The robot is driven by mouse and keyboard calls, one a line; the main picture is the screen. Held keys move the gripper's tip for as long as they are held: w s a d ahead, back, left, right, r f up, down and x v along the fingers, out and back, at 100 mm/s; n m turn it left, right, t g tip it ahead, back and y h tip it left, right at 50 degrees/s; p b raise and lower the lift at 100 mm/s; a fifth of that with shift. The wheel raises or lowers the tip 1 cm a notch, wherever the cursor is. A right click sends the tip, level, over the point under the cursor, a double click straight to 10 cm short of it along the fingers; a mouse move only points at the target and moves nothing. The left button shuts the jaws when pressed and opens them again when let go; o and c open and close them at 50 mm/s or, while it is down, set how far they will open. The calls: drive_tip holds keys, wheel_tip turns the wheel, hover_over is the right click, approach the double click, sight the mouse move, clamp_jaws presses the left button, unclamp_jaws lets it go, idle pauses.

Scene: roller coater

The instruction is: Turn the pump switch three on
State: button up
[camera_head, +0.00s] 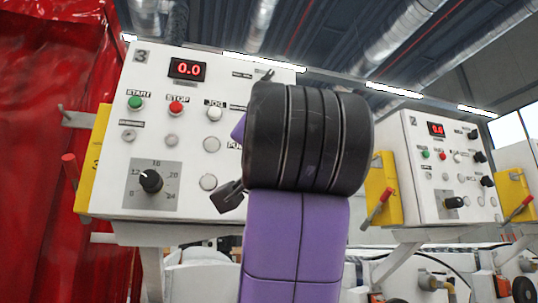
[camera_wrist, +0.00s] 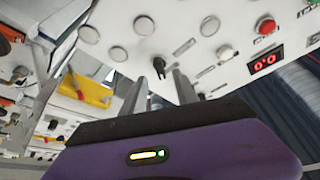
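The white control panel marked 3 (camera_head: 160,95) is at the left in the head view. Part of a label starting with "PU" shows beside my arm, which hides the panel's right side there. In the wrist view a small black switch (camera_wrist: 157,68) stands out from the white panel face, among round pale buttons. Its label is too small to read. My gripper (camera_wrist: 166,76) is open and empty, its two metal fingers apart. The switch appears at or just beyond the gap between the fingertips; I cannot tell whether they touch it.
Panel 3 also has a green start button (camera_head: 135,102), a red stop button (camera_head: 176,107) and a black dial (camera_head: 151,181). A yellow box with a red-handled lever (camera_head: 70,168) is at its left. A similar panel (camera_head: 435,170) stands to the right.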

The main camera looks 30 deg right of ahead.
drive_tip(key=v, duration=0.2)
drive_tip(key=shift+s+a+f, duration=0.1)
drive_tip(key=shift+s, duration=0.2)
idle(0.3)
